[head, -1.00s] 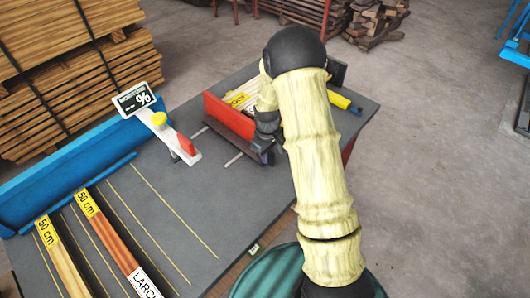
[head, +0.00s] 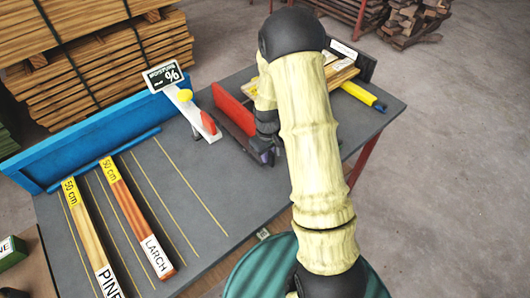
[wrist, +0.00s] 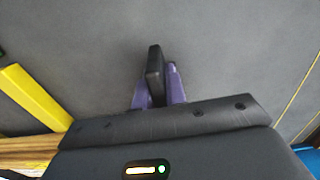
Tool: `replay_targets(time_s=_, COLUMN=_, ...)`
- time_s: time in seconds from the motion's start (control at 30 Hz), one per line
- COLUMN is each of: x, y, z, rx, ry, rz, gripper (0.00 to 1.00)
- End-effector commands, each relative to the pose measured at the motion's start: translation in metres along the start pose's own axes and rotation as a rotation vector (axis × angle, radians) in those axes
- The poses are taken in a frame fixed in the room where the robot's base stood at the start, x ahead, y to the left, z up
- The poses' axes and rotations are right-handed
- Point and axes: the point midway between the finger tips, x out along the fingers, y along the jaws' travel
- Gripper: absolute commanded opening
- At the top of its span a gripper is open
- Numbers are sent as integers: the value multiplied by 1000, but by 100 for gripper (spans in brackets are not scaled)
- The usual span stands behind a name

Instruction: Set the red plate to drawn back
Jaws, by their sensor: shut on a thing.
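The red plate (head: 232,106) stands upright on the grey table, partly hidden at its right by my arm. A dark base or bar runs beside its lower edge. My gripper (head: 267,156) is low by the near end of the plate, mostly hidden by my arm in the head view. In the wrist view, the purple fingers of my gripper (wrist: 157,86) are shut on a slim black upright piece, like a handle (wrist: 154,72). Whether this piece joins the plate cannot be seen.
A moisture meter with a white body (head: 196,113) and red tip stands close left of the plate. Boards marked PINE (head: 90,240) and LARCH (head: 135,215) lie left. A blue rail (head: 85,150) edges the table. A yellow tool (head: 360,94) lies right.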

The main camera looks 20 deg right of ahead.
Motion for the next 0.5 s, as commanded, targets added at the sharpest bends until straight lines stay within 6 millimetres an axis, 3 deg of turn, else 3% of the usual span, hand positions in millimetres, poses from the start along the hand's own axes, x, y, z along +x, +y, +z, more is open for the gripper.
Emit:
replay_targets(time_s=0.3, x=0, y=-5, z=-1, rx=0, ry=0, rz=-6, gripper=0)
replay_targets(time_s=0.33, x=0, y=-5, z=-1, rx=0, ry=0, rz=-6, gripper=19)
replay_targets(time_s=0.4, x=0, y=-5, z=-1, rx=0, ry=0, rz=-6, gripper=32)
replay_targets(time_s=0.5, x=0, y=-4, z=0, rx=1, ry=0, rz=-5, gripper=35)
